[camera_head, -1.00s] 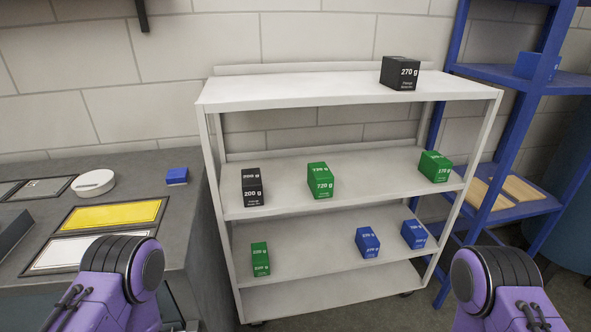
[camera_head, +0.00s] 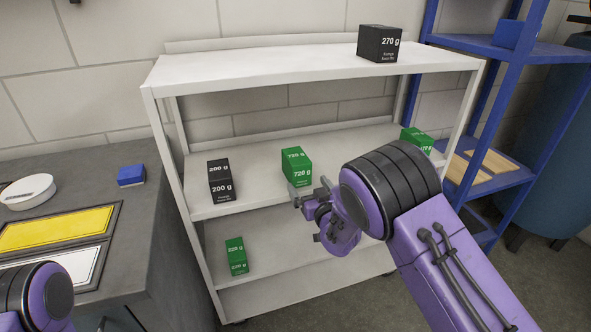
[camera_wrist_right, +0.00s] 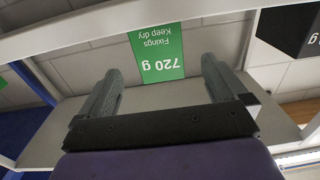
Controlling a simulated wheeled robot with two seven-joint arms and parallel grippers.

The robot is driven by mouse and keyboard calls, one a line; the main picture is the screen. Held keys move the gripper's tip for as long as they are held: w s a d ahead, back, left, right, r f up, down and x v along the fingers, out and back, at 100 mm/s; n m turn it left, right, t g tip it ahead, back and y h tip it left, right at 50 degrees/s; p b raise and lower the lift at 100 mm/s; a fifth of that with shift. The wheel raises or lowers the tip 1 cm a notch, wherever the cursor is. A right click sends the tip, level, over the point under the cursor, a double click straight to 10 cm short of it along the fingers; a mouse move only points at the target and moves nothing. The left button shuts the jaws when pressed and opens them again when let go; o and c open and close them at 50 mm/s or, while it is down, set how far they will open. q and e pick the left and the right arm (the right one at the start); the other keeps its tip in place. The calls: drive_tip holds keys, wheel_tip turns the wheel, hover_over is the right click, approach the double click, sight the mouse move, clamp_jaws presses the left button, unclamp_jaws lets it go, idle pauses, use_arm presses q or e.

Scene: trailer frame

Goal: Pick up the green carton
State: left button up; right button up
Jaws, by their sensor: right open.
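A green carton (camera_head: 297,167) marked 720 g stands on the middle shelf of the white rack. It also shows in the right wrist view (camera_wrist_right: 157,52), its label upside down, ahead of and between the two fingers. My right gripper (camera_head: 308,192) is open and empty, close in front of this carton at the shelf edge. Another green carton (camera_head: 417,138) stands at the right end of that shelf, partly hidden by my right arm. A smaller green carton (camera_head: 236,256) stands on the shelf below. My left gripper is not seen; only part of my left arm shows.
The white rack (camera_head: 300,73) carries a black carton (camera_head: 379,44) on top and another black carton (camera_head: 221,181) left of the 720 g one. A grey counter (camera_head: 150,215) stands at left, a blue shelf unit (camera_head: 512,177) at right. My right arm hides part of the lower shelf.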

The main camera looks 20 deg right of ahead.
sight(298, 168)
drive_tip(key=w, duration=0.6)
drive_tip(key=w+p, duration=0.1)
drive_tip(key=w, duration=0.2)
drive_tip(key=shift+w+a+r, duration=0.2)
drive_tip(key=shift+w+r, duration=0.1)
drive_tip(key=shift+w, duration=0.05)
drive_tip(key=shift+s, duration=0.1)
drive_tip(key=c, duration=1.7)
drive_tip(key=shift+r, duration=0.2)
